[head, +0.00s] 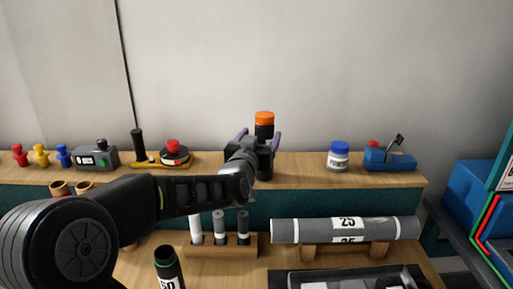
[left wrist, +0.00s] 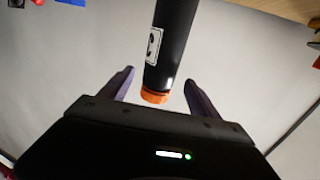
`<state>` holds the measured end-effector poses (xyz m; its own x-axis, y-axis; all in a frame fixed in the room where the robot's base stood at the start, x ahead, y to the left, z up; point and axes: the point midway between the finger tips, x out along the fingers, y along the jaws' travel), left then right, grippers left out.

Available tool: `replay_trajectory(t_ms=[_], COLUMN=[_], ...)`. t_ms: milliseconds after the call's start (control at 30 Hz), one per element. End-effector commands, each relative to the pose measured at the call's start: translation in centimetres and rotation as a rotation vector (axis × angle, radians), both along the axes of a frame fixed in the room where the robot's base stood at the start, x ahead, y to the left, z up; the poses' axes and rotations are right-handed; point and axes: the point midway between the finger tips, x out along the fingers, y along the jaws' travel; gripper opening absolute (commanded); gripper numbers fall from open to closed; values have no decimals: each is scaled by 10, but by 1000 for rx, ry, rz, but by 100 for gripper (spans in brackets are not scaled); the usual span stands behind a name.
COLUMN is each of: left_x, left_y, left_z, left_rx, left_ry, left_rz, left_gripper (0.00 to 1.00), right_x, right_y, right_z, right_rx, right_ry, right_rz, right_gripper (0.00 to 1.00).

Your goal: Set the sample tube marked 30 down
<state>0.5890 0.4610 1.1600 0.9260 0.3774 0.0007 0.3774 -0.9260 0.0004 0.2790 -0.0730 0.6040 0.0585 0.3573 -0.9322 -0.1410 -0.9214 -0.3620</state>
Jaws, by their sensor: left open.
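A dark tube with an orange cap (head: 264,119) stands upright on the wooden back shelf. My left gripper (head: 261,140) is open, with its purple fingers on either side of this tube; the gripper hides the tube's lower part in the head view. In the left wrist view the tube (left wrist: 172,45) lies between the spread fingers (left wrist: 160,88), with gaps visible on both sides. Its white label shows only part of a character, so I cannot read the number. My right gripper is not in view.
A blue-lidded jar (head: 338,157) and a blue device (head: 389,159) stand right on the shelf (head: 300,171). A red-button device (head: 174,153) stands left. Below are a rack of grey tubes (head: 219,228), a grey roll marked 25 (head: 290,231) and a dark tube marked 50 (head: 167,265).

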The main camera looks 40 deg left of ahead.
Motion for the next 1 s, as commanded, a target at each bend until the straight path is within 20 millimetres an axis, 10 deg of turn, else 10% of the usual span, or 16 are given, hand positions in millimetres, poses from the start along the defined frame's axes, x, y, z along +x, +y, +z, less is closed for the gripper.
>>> replay_trajectory(t_ms=[300, 1000], left_x=[-36, -36], left_y=[-15, -15], left_z=[0, 1], left_rx=[-1, 0], left_ry=[0, 1], left_rz=[-1, -1], left_gripper=[72, 72], right_x=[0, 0], right_y=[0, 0], right_z=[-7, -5], right_rx=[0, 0], right_ry=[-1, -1], right_rz=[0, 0], right_gripper=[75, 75])
